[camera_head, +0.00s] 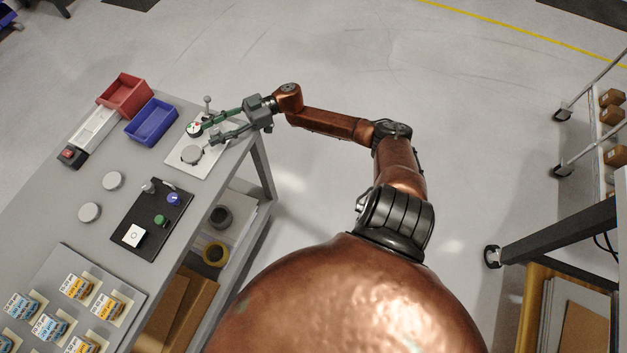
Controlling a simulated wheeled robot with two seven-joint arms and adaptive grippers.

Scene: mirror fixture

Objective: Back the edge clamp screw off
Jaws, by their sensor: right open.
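A white fixture plate (208,165) lies at the table's right edge. It carries a grey round disc (191,154), a small round part with red and green marks (193,129) and an upright post with a ball top (207,101). I cannot tell for sure which part is the edge clamp screw. My right gripper (204,133) is open above the plate, its two green-grey fingers pointing left. One fingertip is at or over the marked round part, and the other is above the disc side. Contact cannot be told. My left gripper is not in view.
A blue bin (151,122) and a red bin (124,93) stand behind the plate. A black board (146,243) with small knobs lies nearer, beside two loose grey discs (113,180). A tray (128,285) of labelled boxes is at front left.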

